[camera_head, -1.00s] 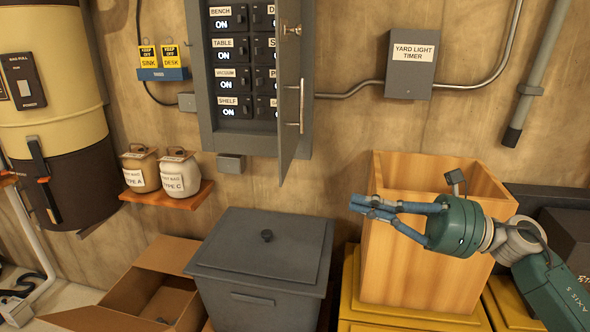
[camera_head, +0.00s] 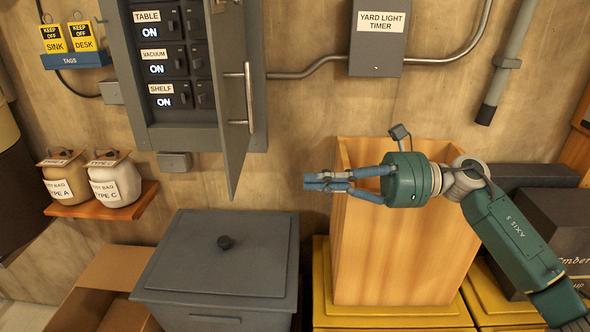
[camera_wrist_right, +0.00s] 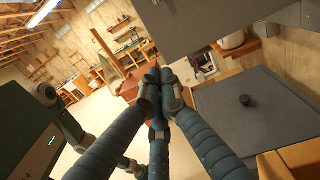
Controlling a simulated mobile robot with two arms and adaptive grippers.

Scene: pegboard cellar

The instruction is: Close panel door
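The grey electrical panel (camera_head: 127,75) hangs on the wooden wall, with labelled breaker switches showing. Its door (camera_head: 234,150) stands open, hinged out on the right side, with a vertical bar handle (camera_head: 249,97) on its visible face. My right gripper (camera_head: 315,182) is right of the door's lower edge and apart from it, in front of a wooden crate. Its fingers point left and their tips are together, with nothing between them. The right wrist view shows the same fingertips (camera_wrist_right: 158,78) meeting, below a large grey surface at the top.
A grey lidded bin (camera_head: 218,265) stands below the panel. The open wooden crate (camera_head: 400,255) is behind my right gripper, on yellow boxes. A shelf (camera_head: 140,198) holds two bags at left. A timer box (camera_head: 377,40) and conduit are on the wall.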

